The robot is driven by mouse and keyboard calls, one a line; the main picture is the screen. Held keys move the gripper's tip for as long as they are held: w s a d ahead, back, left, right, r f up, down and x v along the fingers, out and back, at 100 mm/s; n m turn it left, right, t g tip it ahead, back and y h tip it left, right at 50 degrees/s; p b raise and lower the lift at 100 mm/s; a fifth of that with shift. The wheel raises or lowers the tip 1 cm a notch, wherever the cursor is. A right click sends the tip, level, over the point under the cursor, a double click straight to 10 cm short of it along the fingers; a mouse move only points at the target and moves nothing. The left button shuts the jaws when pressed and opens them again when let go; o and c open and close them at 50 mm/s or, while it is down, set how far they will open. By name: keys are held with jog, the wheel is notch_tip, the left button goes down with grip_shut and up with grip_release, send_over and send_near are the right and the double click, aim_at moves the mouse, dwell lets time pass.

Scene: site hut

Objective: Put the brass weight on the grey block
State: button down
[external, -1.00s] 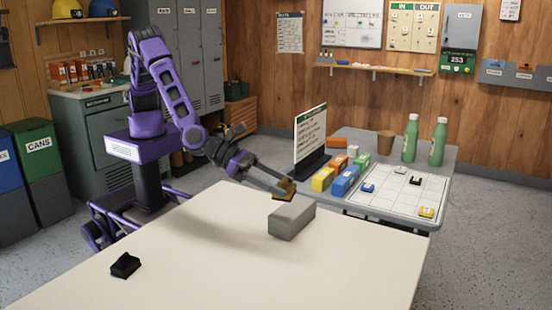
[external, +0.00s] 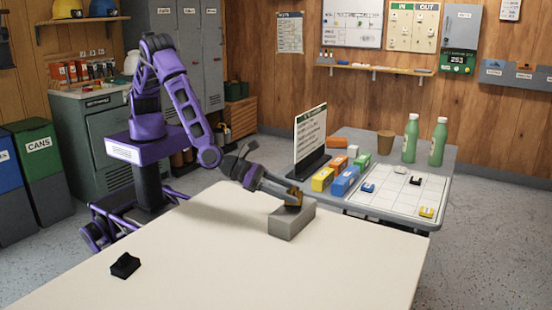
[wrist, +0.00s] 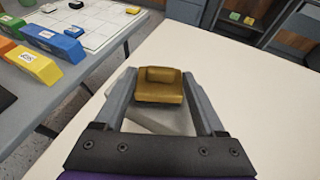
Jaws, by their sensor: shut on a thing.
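The brass weight (wrist: 160,88) is between the two fingers of my gripper (wrist: 163,95) in the wrist view. It has a stepped shape, with a raised part at its far side. In the external view my gripper (external: 292,198) is shut on the brass weight (external: 294,196) at the top of the grey block (external: 291,220). I cannot tell whether the weight touches the block's top. In the wrist view the grey block (wrist: 150,122) shows in part below the weight; the rest is hidden by the weight and gripper.
A black object (external: 125,265) lies on the cream table (external: 215,265) at the front left. A grey table (external: 345,143) behind holds coloured boxes, a sign (external: 310,142), green bottles (external: 411,138), a brown cup (external: 386,142) and a white grid board (external: 385,200). Most of the cream table is clear.

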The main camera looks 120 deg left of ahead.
jog(key=shift+f, duration=0.6)
jog(key=shift+f, duration=0.15)
grip_release()
jog(key=shift+s+r, duration=0.1)
jog(key=shift+r, duration=0.15)
jog(key=v, duration=1.2)
jog(key=shift+p, duration=0.4)
jog(key=shift+f, duration=0.1)
